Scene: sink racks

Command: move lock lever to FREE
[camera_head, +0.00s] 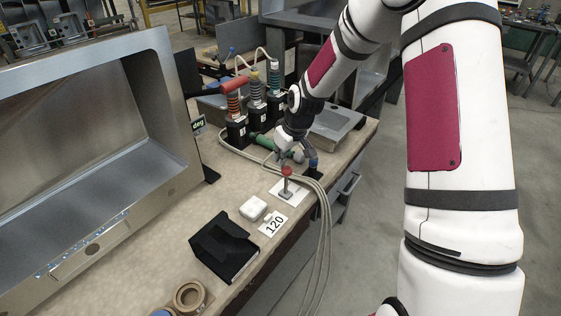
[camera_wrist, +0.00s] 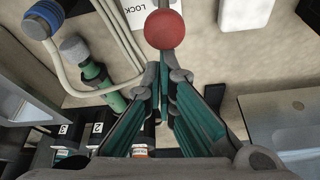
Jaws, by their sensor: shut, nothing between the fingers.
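The lock lever has a red ball knob (camera_head: 287,171) on a short stem. Its grey base (camera_head: 286,194) sits on a white card near the bench's front edge. In the wrist view the red knob (camera_wrist: 165,29) is just beyond my fingertips, and the word LOCK shows on the card (camera_wrist: 141,12) beside it. My gripper (camera_wrist: 163,82) is shut and empty, with its tips close to the knob; whether they touch it I cannot tell. In the head view my gripper (camera_head: 293,152) is behind the lever, partly hidden by my wrist. The FREE marking cannot be made out.
Spring-topped posts (camera_head: 255,90) stand behind.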

